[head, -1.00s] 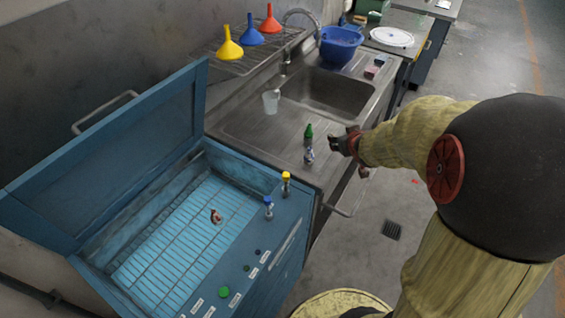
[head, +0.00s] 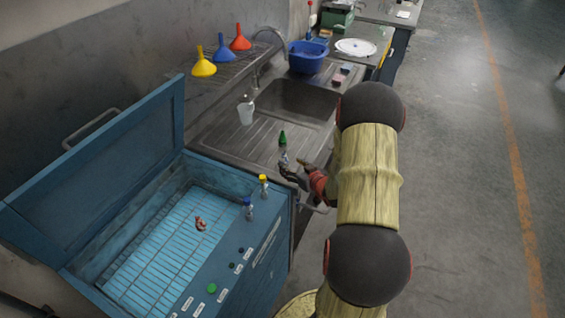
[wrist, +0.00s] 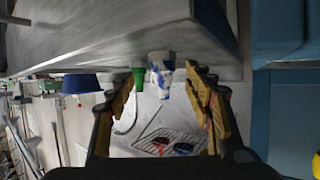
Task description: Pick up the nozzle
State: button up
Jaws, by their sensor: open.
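A small orange-brown piece (head: 200,223) lies on the slatted floor inside the open blue chest in the head view; it may be the nozzle, but it is too small to be sure. My gripper (head: 293,165) is open over the sink's drainboard, to the right of and beyond that piece. A small clear bottle with blue and white markings (head: 284,160) stands at its fingertips. In the wrist view this bottle (wrist: 161,72) shows between and beyond the open fingers (wrist: 160,85). A green bottle (head: 282,138) stands just behind it and also shows in the wrist view (wrist: 139,78).
The blue chest (head: 262,236) has its lid raised; a yellow-capped vial (head: 264,187) and a blue-capped vial (head: 248,208) stand on its ledge. Three funnels stand on a rack behind. Open floor lies right.

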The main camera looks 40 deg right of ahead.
aim_at(286, 161)
jog(key=x, duration=0.4)
jog(key=shift+w+a+b, duration=0.1)
jog(key=shift+w+b, duration=0.3)
jog(key=shift+c, duration=0.8)
jog(key=c, duration=1.1)
jog(key=shift+r, duration=0.1)
